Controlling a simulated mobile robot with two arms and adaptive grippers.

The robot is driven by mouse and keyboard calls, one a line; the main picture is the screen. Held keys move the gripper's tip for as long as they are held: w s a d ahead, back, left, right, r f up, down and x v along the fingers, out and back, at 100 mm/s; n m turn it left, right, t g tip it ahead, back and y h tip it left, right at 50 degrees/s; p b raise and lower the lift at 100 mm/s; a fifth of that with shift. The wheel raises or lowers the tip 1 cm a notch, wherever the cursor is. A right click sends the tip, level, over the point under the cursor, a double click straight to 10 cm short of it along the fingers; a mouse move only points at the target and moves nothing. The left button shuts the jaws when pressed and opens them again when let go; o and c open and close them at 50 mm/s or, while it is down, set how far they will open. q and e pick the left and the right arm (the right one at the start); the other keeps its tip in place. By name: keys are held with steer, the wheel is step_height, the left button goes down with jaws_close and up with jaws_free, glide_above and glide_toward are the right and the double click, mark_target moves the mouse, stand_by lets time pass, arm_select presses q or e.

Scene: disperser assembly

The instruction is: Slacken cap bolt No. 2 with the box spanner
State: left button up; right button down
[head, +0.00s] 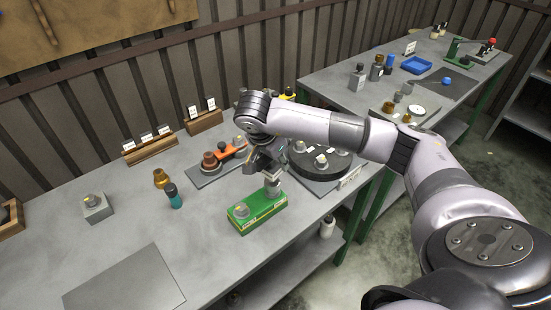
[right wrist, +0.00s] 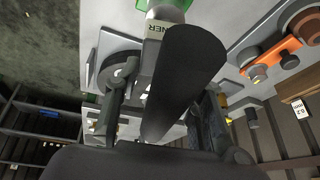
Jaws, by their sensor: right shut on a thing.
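My right gripper (head: 267,168) is above the right end of a green block (head: 262,215) with pale labels. In the right wrist view the same gripper (right wrist: 165,112) is shut on a thick black cylindrical handle (right wrist: 190,65), which looks like the box spanner's. A pale grey cylinder (head: 273,187) shows below the fingers at the block; I cannot tell if it is the spanner's lower end. A label ending in "NER" (right wrist: 160,29) shows beside the handle. A black round plate (head: 322,168) carries several grey bolt-like parts; I cannot tell which is No. 2. My left gripper is not in view.
An orange-and-brown fixture (head: 226,155) stands behind the gripper. A teal-and-black bottle (head: 174,196), a brass part (head: 161,178) and a grey block with a knob (head: 95,208) stand left. A grey mat (head: 125,285) lies at front left. The bench between is clear.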

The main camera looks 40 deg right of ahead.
steer(key=shift+f+b, duration=0.7)
steer(key=shift+f, duration=0.15)
steer(key=shift+d, duration=0.1)
steer(key=n+t, duration=0.1)
steer(key=n, duration=0.2)
steer(key=shift+w+r+y, duration=0.1)
steer(key=shift+w+y, duration=0.1)
steer(key=shift+y, duration=0.2)
steer(key=n, duration=0.2)
steer(key=n+t+y, duration=0.1)
steer(key=n, duration=0.1)
steer(key=n+y, duration=0.1)
steer(key=n, duration=0.1)
steer(key=shift+w+a, duration=0.25)
steer(key=shift+a, duration=0.05)
steer(key=shift+w+a+n+t+y, duration=0.15)
steer(key=shift+n+y, duration=0.25)
steer(key=shift+n, duration=0.7)
steer(key=shift+s+a+n+t+y, duration=0.15)
steer(key=shift+n+y, duration=0.25)
steer(key=shift+n, duration=0.7)
steer(key=shift+w+n, duration=0.1)
steer(key=shift+n, duration=0.2)
steer(key=shift+n+y, duration=0.3)
